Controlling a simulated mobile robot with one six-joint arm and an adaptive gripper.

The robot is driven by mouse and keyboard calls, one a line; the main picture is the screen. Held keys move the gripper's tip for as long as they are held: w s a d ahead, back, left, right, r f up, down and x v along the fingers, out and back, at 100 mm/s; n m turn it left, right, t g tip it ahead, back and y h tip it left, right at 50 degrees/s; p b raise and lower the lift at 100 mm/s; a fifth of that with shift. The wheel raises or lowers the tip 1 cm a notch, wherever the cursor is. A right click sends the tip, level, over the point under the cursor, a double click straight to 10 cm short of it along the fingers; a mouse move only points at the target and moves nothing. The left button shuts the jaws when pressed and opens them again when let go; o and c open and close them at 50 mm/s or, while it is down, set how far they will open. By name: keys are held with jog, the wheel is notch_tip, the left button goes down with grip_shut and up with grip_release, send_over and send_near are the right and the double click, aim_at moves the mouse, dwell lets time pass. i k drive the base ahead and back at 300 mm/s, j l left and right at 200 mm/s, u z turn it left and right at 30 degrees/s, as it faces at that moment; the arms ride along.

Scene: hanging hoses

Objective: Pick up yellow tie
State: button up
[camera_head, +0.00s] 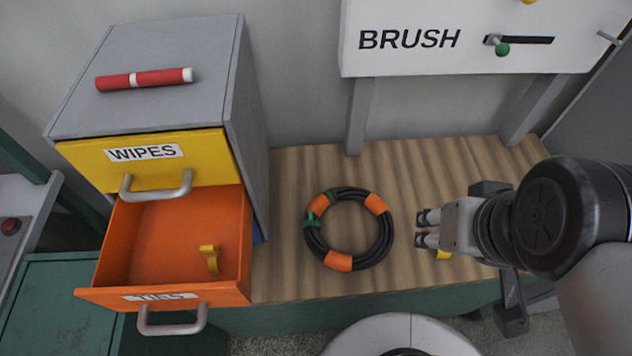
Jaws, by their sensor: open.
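A yellow tie (211,260), a small curved strip, lies inside the open orange drawer (120,240) labelled TIES, toward its right side. Another small yellow piece (443,255) shows on the wooden bench top just below my gripper; it is mostly hidden by the gripper, so I cannot tell its shape. My gripper (424,229) is open and empty, pointing left above the bench. It is far to the right of the drawer, beyond the hose coil.
A black hose coil (379,241) with orange bands and a green tie lies on the bench (285,275) between drawer and gripper. Above the open drawer is a closed yellow WIPES drawer (90,165). A red marker (144,79) lies on the grey cabinet (200,45). A BRUSH panel (450,60) stands behind.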

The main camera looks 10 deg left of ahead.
aim_at(211, 251)
jog(key=k+j+u, duration=0.1)
jog(key=u, duration=0.4)
jog(key=k+j+u, duration=0.1)
jog(key=u, duration=0.35)
jog(key=j+u, duration=0.25)
jog(key=u, duration=0.25)
jog(key=l+z, duration=0.15)
jog(key=z, duration=0.35)
jog(key=l+z, duration=0.2)
jog(key=z, duration=0.3)
jog(key=u, duration=1.35)
jog(key=i, duration=0.05)
